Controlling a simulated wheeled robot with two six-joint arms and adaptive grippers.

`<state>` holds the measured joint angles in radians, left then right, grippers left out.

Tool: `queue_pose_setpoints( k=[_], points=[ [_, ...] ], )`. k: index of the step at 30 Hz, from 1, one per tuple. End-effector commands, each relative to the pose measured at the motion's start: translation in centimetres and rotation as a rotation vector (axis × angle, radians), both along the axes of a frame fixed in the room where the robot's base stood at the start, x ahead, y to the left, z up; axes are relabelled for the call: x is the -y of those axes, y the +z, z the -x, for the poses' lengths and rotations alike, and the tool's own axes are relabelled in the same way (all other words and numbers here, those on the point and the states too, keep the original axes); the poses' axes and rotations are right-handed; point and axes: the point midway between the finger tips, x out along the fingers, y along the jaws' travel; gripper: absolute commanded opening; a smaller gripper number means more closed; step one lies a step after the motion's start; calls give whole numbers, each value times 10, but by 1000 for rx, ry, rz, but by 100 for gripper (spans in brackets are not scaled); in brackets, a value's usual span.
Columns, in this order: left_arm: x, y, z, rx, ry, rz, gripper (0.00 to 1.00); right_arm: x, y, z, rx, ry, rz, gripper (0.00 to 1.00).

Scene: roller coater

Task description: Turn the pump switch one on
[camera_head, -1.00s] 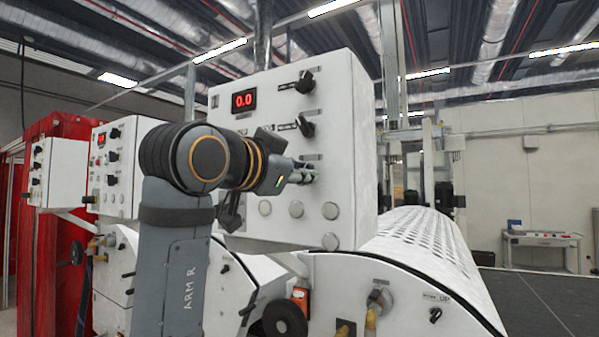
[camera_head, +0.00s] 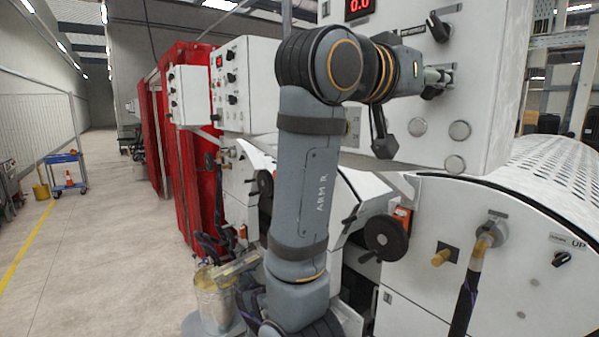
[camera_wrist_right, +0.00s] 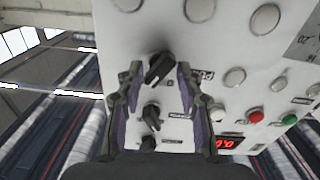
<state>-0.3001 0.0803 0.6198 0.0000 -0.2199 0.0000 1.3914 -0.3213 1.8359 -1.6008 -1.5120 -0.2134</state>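A white control panel (camera_head: 470,105) carries several black rotary switches and a red display. My right gripper (camera_head: 440,78) is up against its front, beside the lower switch (camera_head: 431,92), which it partly hides. In the right wrist view the gripper (camera_wrist_right: 160,72) is open, with one finger on each side of a black switch (camera_wrist_right: 158,68). I cannot tell whether the fingers touch it. Two more black switches (camera_wrist_right: 151,116) lie in line between the fingers, nearer the palm. The labels are too small to read, so I cannot tell which switch is pump switch one. My left gripper is not in view.
Round pale buttons (camera_head: 459,131) sit below the gripper on the panel. A perforated white roller cover (camera_head: 560,165) and a black handwheel (camera_head: 386,238) are lower down. A metal bucket (camera_head: 216,300) stands on the floor.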

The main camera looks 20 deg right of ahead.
Motion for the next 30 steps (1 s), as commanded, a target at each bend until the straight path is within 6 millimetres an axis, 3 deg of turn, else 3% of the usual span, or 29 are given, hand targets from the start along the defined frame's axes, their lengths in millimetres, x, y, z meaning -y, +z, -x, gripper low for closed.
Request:
queue_pose_setpoints(
  k=[7,9,30],
  points=[
    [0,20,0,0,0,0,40,-1,3,-2,-400,2,115,37],
    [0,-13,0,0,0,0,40,-12,-11,1,-390,3,114,37],
    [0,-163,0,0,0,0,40,-103,-10,31,-386,-2,114,37]
  ],
)
